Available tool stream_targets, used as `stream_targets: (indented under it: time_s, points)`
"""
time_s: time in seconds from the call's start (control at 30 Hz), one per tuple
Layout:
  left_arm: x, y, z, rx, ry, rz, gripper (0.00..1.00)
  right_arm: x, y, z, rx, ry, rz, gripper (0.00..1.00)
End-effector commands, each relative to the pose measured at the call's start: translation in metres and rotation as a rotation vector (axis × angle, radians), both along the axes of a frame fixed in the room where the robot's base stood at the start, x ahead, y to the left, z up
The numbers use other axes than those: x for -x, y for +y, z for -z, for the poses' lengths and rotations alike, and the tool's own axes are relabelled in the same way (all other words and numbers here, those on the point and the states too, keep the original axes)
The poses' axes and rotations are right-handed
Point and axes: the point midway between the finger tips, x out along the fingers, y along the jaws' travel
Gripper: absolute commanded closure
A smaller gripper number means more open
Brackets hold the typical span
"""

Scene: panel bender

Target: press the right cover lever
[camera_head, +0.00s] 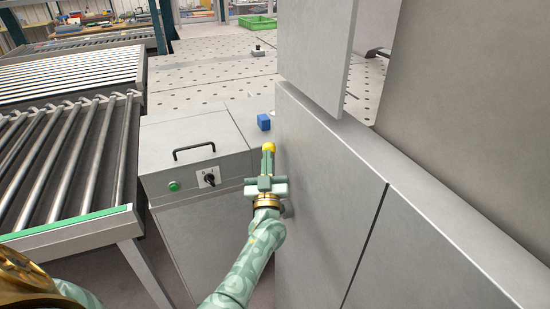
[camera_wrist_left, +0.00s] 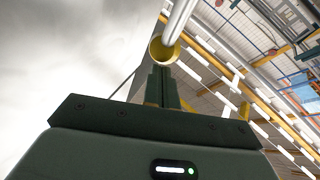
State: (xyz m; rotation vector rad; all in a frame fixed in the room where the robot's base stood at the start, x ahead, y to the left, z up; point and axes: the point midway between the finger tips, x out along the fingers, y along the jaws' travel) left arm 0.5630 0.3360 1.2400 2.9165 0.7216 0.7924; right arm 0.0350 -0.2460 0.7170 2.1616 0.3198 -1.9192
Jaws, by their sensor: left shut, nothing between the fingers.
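The cover lever shows in the left wrist view as a pale metal rod (camera_wrist_left: 180,18) with a yellow end (camera_wrist_left: 164,50). In the head view only its yellow knob (camera_head: 268,148) shows clearly, close to the grey panel face. My left gripper (camera_head: 267,168) is shut and empty, with its fingers pointing at the knob. In the left wrist view the closed fingers (camera_wrist_left: 163,80) end right at the yellow end. They look touching or nearly so; I cannot tell which. The rod is hidden in the head view. My right gripper is not in view.
A grey cabinet (camera_head: 192,140) with a black handle, a green button and a switch stands left of my gripper. A blue block (camera_head: 264,122) lies beyond. The tall grey panel (camera_head: 330,185) closes off the right. A roller conveyor (camera_head: 70,150) stands at left.

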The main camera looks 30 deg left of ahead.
Motion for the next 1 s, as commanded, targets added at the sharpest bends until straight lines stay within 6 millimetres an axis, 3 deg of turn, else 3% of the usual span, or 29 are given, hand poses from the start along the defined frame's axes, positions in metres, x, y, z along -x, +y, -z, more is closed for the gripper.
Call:
stream_targets:
  time_s: [0.03, 0.1, 0.4, 1.0]
  points:
    - [-0.006, 0.007, -0.006, 0.034, 0.028, -0.002, 1.0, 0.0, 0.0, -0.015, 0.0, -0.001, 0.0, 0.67]
    - [-0.013, 0.016, -0.004, 0.081, 0.063, -0.001, 1.0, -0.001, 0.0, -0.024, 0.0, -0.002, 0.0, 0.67]
    - [-0.037, 0.046, 0.011, 0.239, 0.187, 0.0, 1.0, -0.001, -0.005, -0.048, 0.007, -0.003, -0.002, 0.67]
    - [-0.049, 0.064, 0.026, 0.33, 0.261, -0.001, 1.0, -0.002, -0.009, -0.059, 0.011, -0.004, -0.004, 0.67]
